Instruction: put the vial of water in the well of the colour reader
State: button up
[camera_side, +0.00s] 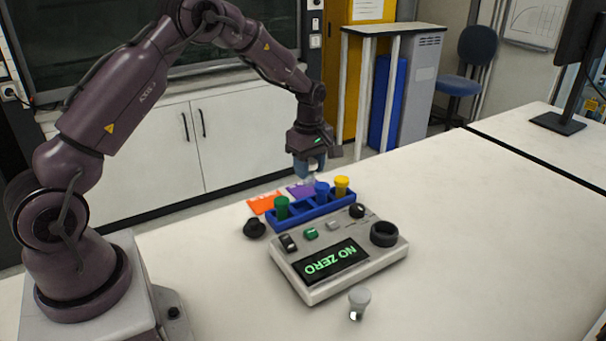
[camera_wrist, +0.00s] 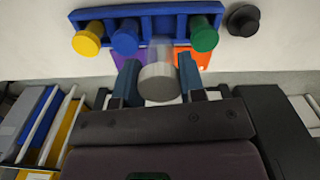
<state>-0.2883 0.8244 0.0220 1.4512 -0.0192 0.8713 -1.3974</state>
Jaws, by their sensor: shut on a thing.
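My gripper (camera_side: 312,165) is shut on a pale, clear-looking vial with a grey-white cap, seen between the fingers in the wrist view (camera_wrist: 159,83). It is held in the air just behind the blue rack; I cannot read what is in it. The colour reader (camera_side: 312,290) is a light grey box on the table, in front of the rack. Its display (camera_side: 337,261) reads NO ZERO. A raised black ring (camera_side: 384,233) at its right end looks like the well; its inside is too dark to tell.
The blue rack (camera_side: 273,224) holds vials with green (camera_side: 282,208), blue (camera_side: 321,190) and yellow (camera_side: 341,186) caps. A black knobbed cap (camera_side: 254,228) lies left of it. Orange (camera_side: 262,204) and purple cards lie behind. Another grey-capped vial (camera_side: 359,299) stands in front of the reader. Table right is clear.

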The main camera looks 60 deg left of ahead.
jog(key=shift+n, duration=0.3)
jog(key=shift+w+d+f, duration=0.3)
jog(key=shift+w+d, duration=0.9)
jog(key=shift+d, duration=1.9)
jog(key=shift+w+d+f, duration=0.25)
jog(key=shift+w+d, duration=1)
jog(key=shift+d, duration=1.9)
jog(key=shift+w+d+f, duration=0.3)
jog(key=shift+w+d, duration=0.9)
jog(key=shift+d, duration=1.9)
jog(key=shift+f, duration=0.1)
jog(key=shift+f, duration=1.5)
jog(key=shift+f, duration=0.35)
jog(key=o, duration=1.5)
jog(key=shift+c, duration=0.2)
